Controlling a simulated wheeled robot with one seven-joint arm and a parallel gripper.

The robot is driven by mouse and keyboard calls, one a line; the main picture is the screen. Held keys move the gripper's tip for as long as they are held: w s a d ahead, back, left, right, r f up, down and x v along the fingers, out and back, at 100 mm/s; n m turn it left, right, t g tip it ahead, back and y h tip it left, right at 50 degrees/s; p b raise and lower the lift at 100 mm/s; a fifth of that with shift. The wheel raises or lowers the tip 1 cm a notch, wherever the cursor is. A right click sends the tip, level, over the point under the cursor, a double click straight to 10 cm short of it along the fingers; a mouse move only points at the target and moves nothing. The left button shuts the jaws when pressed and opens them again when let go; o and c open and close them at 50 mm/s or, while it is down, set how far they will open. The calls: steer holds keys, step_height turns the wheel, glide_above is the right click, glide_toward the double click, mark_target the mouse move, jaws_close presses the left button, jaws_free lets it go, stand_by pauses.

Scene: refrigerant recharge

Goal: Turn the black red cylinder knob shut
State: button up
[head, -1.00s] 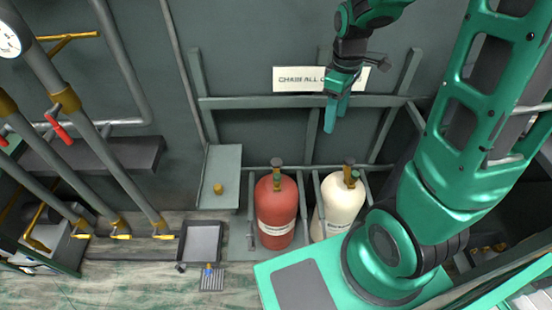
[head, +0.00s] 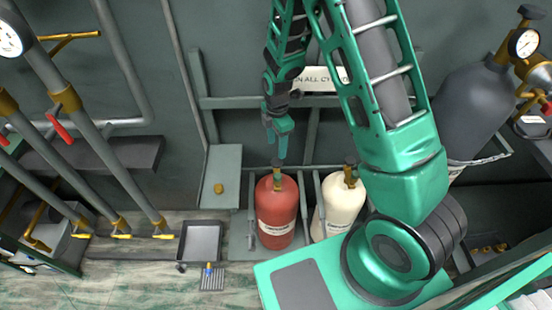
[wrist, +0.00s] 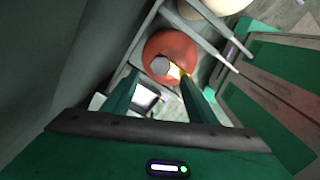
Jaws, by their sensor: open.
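The red cylinder (head: 276,215) stands upright in the rack, with a brass valve (head: 277,182) and a dark knob (head: 276,162) on top. In the wrist view the red cylinder (wrist: 184,47) is seen from above, with its faceted grey-looking knob (wrist: 160,65) beside the bright brass valve (wrist: 175,72). My gripper (head: 282,156) points down just above the knob, slightly to its right in the head view. Its two fingers are apart and empty in the wrist view (wrist: 160,92), with the knob beyond the tips. I cannot tell the exact gap.
A cream cylinder (head: 342,208) with its own dark knob stands right of the red one, behind a rack divider. A grey shelf (head: 222,180) holding a small brass piece is to the left. Rack rails and a white sign (head: 318,80) are behind my arm.

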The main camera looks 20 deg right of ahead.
mark_target(277, 161)
step_height(277, 161, down, 8)
steer(key=shift+r, duration=0.1)
steer(key=shift+c, duration=0.7)
steer(key=c, duration=0.9)
